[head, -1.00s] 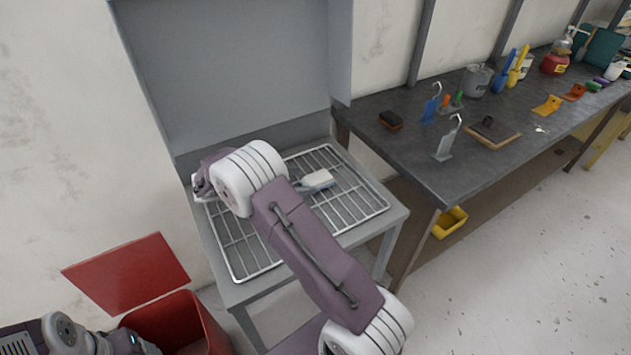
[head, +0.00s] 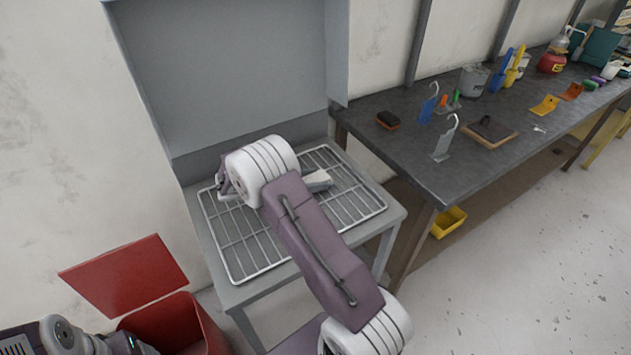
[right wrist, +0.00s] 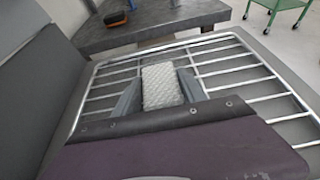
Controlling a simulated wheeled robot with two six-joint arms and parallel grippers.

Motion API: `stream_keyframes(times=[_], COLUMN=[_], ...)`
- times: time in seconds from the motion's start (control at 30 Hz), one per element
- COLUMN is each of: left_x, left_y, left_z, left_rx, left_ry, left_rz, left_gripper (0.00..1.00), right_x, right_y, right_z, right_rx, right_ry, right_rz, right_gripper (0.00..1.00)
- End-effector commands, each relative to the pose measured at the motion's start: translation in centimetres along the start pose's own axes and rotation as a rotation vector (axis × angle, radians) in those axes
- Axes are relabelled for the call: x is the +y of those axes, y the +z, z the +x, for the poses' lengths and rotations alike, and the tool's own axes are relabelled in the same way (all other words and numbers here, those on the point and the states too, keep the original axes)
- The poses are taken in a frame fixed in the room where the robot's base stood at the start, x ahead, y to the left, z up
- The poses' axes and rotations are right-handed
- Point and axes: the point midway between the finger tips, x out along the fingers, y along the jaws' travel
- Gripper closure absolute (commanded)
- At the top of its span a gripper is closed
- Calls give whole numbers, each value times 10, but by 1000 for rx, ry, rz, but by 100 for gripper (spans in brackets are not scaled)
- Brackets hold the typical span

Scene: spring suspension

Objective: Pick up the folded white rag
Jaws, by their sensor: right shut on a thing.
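The folded white rag (right wrist: 160,86) has a textured weave and sits between the two grey fingers of my right gripper (right wrist: 158,92) in the right wrist view. The gripper is shut on it, over the wire rack (right wrist: 215,55). In the head view a pale end of the rag (head: 318,179) shows just right of my right wrist, which hides the rest of it and the fingers. I cannot tell whether the rag touches the rack. Part of my left arm shows at the bottom left, but its gripper is out of view.
The rack (head: 352,200) lies on a grey stand with a tall back panel (head: 235,75). A red bin (head: 170,325) with a raised lid is at the lower left. A dark workbench (head: 420,165) with tools stands to the right. Floor at the lower right is clear.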

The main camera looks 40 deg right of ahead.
Motion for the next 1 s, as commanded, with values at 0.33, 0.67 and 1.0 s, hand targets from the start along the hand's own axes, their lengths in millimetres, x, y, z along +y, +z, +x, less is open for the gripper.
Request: stream_keyframes(times=[0.33,0.67,1.0], left_x=[0,0,0], left_y=[0,-1,-1], left_z=[-2,-6,-8], left_rx=[0,0,0], left_ry=[0,0,0], left_rz=[0,0,0], left_gripper=[30,30,30], right_x=[0,-38,-91], right_y=[16,73,121], right_z=[-7,-3,15], right_rx=[1,0,0], right_ry=[1,-3,-1], right_rz=[3,3,2], right_gripper=[97,97,97])
